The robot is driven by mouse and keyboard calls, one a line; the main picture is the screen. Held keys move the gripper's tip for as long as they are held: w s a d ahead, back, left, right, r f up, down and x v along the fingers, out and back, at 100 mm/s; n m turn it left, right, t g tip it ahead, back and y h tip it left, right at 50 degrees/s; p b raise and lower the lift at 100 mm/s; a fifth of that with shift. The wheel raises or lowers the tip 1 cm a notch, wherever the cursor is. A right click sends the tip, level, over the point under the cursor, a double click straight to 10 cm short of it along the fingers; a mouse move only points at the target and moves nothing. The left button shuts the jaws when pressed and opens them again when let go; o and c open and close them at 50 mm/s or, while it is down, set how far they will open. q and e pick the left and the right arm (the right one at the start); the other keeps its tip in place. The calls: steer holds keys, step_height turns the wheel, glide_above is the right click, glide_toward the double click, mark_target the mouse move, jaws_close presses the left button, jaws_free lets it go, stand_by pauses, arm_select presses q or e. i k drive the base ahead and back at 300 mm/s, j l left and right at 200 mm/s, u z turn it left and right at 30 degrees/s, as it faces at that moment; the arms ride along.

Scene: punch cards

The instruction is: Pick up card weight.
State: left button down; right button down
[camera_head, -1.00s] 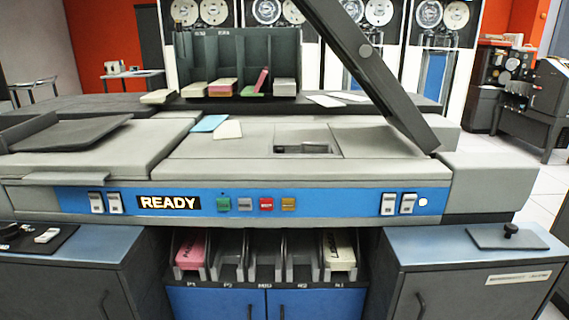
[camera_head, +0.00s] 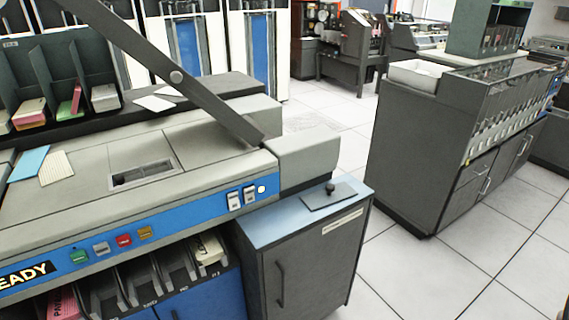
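A flat dark grey plate with a round black knob, which looks like the card weight (camera_head: 328,197), lies on the blue top of a grey cabinet (camera_head: 267,232). The cabinet stands at the right end of the card machine. The plate lies flat, and nothing covers it. Neither of my grippers shows in the view.
The card machine (camera_head: 90,188) with its blue button panel and raised dark lid arm fills the left. Card pockets, one with a pink deck (camera_head: 65,303), sit below. A long grey machine (camera_head: 412,140) stands at right. White tiled floor (camera_head: 400,262) between is clear.

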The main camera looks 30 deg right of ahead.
mark_target(333, 194)
steer(key=z, duration=1.25)
